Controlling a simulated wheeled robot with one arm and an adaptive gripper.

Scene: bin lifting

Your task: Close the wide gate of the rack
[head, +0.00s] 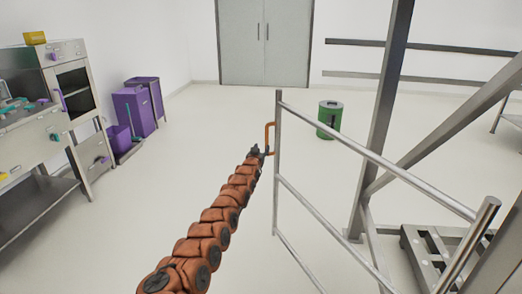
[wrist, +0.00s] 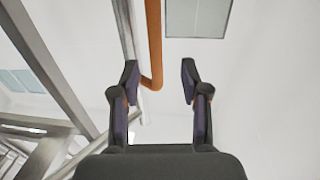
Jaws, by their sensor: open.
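The wide gate (head: 345,152) is a grey tubular metal frame standing open, reaching out from the rack (head: 381,110) into the room. An orange handle (head: 268,137) is on its far upright. My gripper (head: 262,151) is at the handle's lower end. In the wrist view, my gripper (wrist: 160,78) is open, and the orange handle (wrist: 154,40) shows between its fingers, nearer the left one. The gate's grey tube (wrist: 128,35) runs just left of the handle. I cannot tell whether a finger touches the handle.
A green bin (head: 329,119) stands on the floor beyond the gate. Purple cabinets (head: 134,115) and a steel bench (head: 30,215) line the left wall. A grey double door (head: 264,42) is at the back. The middle floor is clear.

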